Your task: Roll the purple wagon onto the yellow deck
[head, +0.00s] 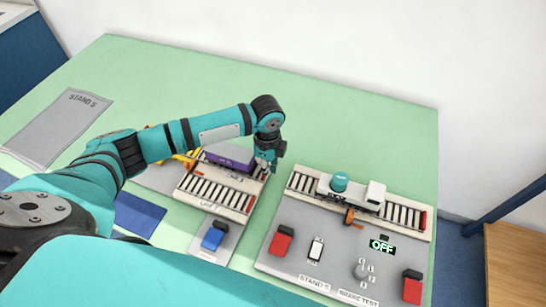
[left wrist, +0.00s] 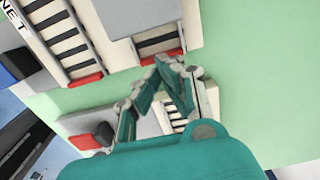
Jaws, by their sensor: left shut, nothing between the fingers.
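The purple wagon (head: 230,154) stands on the rear track of the left stand in the head view, partly behind my left arm. My left gripper (head: 267,166) is shut and empty by the right end of that track, close to the wagon's right end; I cannot tell whether they touch. In the left wrist view its fingers (left wrist: 163,68) come together near red-ended tracks. Small yellow parts (head: 190,160) show left of the wagon behind my arm; I cannot tell whether they belong to the yellow deck. My right gripper is out of view.
An empty track (head: 218,192) lies in front of the wagon's track. Right of it, a grey brake-test stand (head: 300,245) carries a white locomotive (head: 352,190), red and white switches and an OFF display (head: 382,246). The green table (head: 330,120) is clear behind.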

